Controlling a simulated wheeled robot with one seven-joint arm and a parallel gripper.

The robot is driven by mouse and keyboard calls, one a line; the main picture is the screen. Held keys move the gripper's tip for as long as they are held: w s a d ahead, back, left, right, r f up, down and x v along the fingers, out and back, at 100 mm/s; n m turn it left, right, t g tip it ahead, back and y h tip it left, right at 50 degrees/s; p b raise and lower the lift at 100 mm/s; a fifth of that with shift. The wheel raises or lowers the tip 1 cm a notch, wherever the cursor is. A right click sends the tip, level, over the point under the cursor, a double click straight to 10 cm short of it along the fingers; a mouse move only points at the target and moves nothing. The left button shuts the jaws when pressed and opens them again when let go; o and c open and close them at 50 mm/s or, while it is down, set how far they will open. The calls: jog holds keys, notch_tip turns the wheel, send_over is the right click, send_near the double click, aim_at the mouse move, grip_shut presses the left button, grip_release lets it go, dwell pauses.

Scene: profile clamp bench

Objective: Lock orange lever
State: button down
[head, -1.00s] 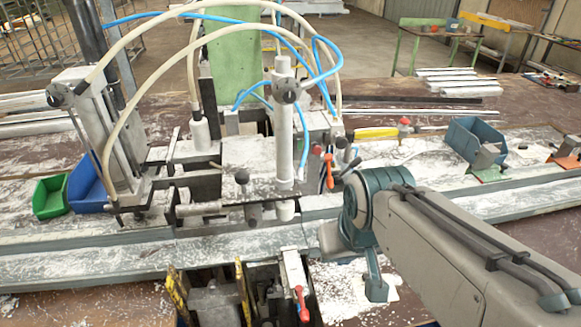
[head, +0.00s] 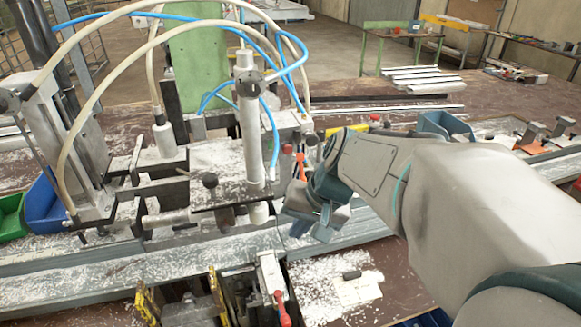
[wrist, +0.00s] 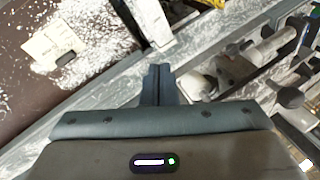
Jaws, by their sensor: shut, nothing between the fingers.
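The orange lever (head: 301,166) stands roughly upright on the bench fixture, right of the white vertical cylinder (head: 250,125) in the head view. My gripper (head: 303,228) is just below and in front of it in that view, over the metal rail, apart from the lever as far as I can tell. In the wrist view my gripper's fingers (wrist: 160,72) are together and empty, above the rail. The orange lever cannot be made out in the wrist view. A second, red lever (head: 282,309) is on a clamp at the front edge.
A white card (head: 352,291) with a small black piece lies right of the front clamp. Blue hoses and cream tubes arch above the fixture. A blue-grey bin (head: 445,124) stands behind my arm. White shavings cover the bench.

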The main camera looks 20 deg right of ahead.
jog(key=w+d+f+m+t+y+b, duration=0.35)
jog(key=w+d+m, duration=0.35)
jog(key=w, duration=0.5)
jog(key=m+t+b, duration=0.2)
jog(key=m+t, duration=0.2)
send_near(310, 179)
jog(key=a+r+v, duration=0.1)
jog(key=v, duration=0.3)
jog(key=shift+d+f+h, duration=0.15)
jog(key=shift+d+h, duration=0.05)
jog(key=shift+h, duration=0.25)
jog(key=p+x, duration=0.1)
jog(key=x, duration=0.9)
jog(key=shift+a+f, duration=0.2)
jog(key=shift+s+a+r+p, duration=0.7)
jog(key=shift+s+a+r, duration=0.2)
jog(key=shift+s+a, duration=0.35)
jog(key=shift+s+r+g+p, duration=0.15)
jog(key=shift+r+g+p, duration=0.15)
jog(key=shift+p, duration=0.45)
